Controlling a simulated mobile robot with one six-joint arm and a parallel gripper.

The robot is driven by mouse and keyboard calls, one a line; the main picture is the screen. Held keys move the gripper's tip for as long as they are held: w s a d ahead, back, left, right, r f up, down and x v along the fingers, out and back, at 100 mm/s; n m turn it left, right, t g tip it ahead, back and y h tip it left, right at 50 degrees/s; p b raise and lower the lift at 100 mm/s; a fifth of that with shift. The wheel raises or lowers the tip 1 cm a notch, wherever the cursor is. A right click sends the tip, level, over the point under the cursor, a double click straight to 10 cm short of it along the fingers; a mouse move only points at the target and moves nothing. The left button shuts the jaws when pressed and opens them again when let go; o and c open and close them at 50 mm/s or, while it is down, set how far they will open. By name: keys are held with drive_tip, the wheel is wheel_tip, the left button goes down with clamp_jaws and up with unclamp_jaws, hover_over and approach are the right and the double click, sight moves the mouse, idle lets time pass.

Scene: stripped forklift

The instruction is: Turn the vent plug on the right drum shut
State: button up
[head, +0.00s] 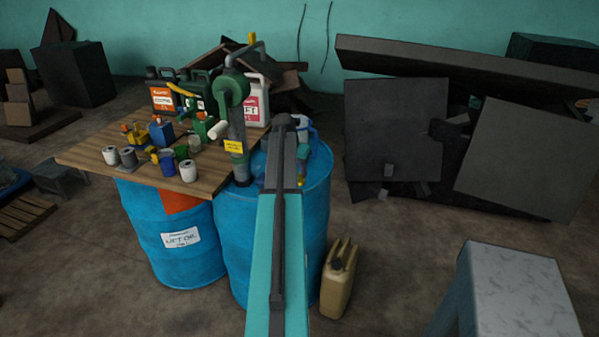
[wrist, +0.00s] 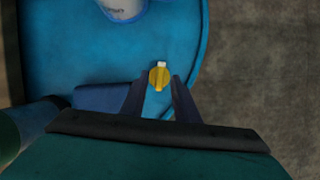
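The right blue drum (head: 318,215) stands under and beside the wooden board; its top also fills much of the wrist view (wrist: 60,60). The yellow vent plug (wrist: 159,78), with a small pale tab on its far side, sits on the drum top near the right rim. In the head view a small yellow spot (head: 300,183) shows by my gripper (head: 303,165). In the wrist view my gripper (wrist: 157,84) is open, with one finger on each side of the plug and gaps between. I cannot tell how deep the fingertips reach.
A green hand pump (head: 231,92) rises at the drum's left. A white and blue container (head: 304,124) stands on the drum's far side. The wooden board (head: 205,182) carries cans and jugs. A tan jerrycan (head: 338,278) stands on the floor to the right.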

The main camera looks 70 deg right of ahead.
drive_tip(key=shift+x, duration=0.95)
clamp_jaws()
